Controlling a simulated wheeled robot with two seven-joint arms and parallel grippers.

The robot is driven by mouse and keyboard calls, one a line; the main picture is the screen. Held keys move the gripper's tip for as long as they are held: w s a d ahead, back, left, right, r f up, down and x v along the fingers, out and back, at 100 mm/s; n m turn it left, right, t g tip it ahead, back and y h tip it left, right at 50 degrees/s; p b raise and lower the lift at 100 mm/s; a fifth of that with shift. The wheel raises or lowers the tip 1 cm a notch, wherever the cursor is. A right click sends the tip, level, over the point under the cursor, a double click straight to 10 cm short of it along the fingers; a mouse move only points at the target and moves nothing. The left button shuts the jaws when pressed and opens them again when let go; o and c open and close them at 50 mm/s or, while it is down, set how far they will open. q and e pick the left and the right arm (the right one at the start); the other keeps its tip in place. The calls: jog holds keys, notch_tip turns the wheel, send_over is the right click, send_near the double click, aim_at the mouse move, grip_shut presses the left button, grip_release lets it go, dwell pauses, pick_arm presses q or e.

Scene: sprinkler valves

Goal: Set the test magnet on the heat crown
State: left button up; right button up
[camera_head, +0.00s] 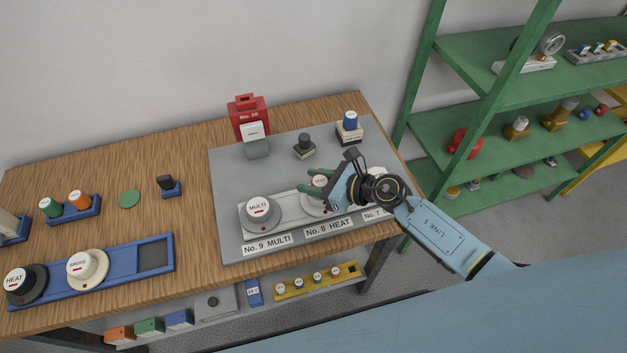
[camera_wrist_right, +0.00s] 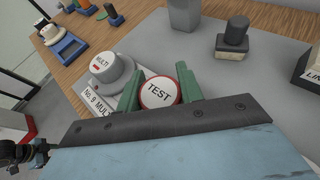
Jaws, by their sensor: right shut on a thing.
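The test magnet (camera_wrist_right: 159,93) is a round white disc with a red rim and the word TEST, face up between the green fingers of my right gripper (camera_wrist_right: 160,90). In the head view my right gripper (camera_head: 322,186) is shut on the magnet (camera_head: 320,180), at the No. 8 HEAT place. The heat detector (camera_head: 313,208) is a pale round head, partly covered by the magnet and gripper. I cannot tell whether the magnet touches its crown. In the wrist view the magnet and fingers hide the heat detector.
The MULTI detector (camera_head: 260,209) stands just left on the same strip. A blue tray (camera_head: 122,266) holds other HEAT and SMOKE heads.

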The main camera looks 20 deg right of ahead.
jog(key=shift+f, duration=0.1)
jog(key=shift+f, duration=0.15)
jog(key=o, duration=1)
jog(key=shift+r, duration=0.2)
jog(key=shift+s+d+r, duration=0.15)
jog(key=shift+d, duration=0.05)
jog(key=v, duration=1.1)
jog(key=shift+b, duration=0.35)
jog(key=shift+s+d+r, duration=0.15)
